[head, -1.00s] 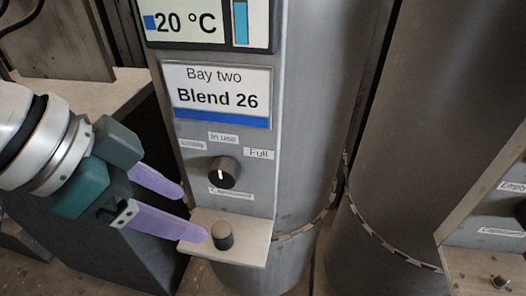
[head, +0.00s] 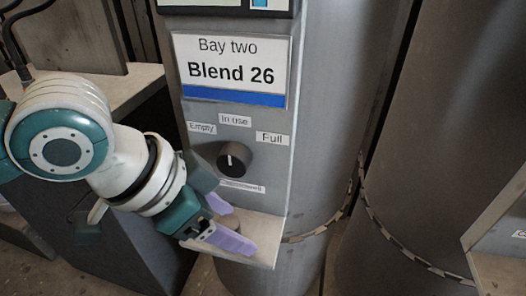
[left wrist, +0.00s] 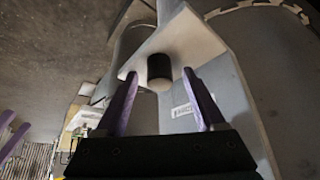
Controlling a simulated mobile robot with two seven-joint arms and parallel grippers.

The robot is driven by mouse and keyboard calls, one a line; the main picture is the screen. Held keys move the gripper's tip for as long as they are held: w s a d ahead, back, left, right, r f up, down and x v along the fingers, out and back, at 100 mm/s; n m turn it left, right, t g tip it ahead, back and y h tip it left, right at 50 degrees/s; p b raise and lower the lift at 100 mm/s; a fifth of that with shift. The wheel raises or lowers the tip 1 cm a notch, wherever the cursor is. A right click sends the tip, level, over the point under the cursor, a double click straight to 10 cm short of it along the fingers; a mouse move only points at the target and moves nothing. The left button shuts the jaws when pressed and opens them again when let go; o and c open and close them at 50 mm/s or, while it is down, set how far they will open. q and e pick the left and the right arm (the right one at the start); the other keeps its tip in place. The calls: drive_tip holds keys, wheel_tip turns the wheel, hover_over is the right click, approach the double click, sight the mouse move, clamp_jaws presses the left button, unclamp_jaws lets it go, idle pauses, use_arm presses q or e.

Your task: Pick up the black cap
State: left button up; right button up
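The black cap (left wrist: 159,71) sits on a pale shelf (head: 262,232) that juts from the front of the Bay two panel. In the head view my left gripper (head: 228,222) is over this shelf and hides the cap. In the left wrist view its two purple fingers (left wrist: 159,82) are spread, with the cap between their tips and a gap visible on each side. The left gripper is open and holds nothing. Two purple fingers, which look like my right gripper (left wrist: 11,130), show apart at the left edge of the left wrist view.
A black dial knob (head: 234,159) stands out from the panel just above the shelf, among small labels. The Blend 26 sign (head: 232,72) is higher up. Large grey cylinders (head: 450,130) stand to the right. Another pale shelf (head: 497,272) is at the lower right.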

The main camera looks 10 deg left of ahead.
sight(229, 221)
use_arm(q)
clamp_jaws()
idle(0.3)
drive_tip(key=shift+r, duration=0.15)
drive_tip(key=shift+r, duration=0.3)
wheel_tip(229, 221, up, 3)
drive_tip(key=shift+r+p, duration=0.1)
drive_tip(key=shift+p, duration=0.85)
drive_tip(key=s+a+p, duration=0.2)
drive_tip(key=s+a, duration=1)
drive_tip(key=a, duration=0.1)
drive_tip(key=shift+s+f, duration=0.15)
drive_tip(key=shift+f, duration=0.1)
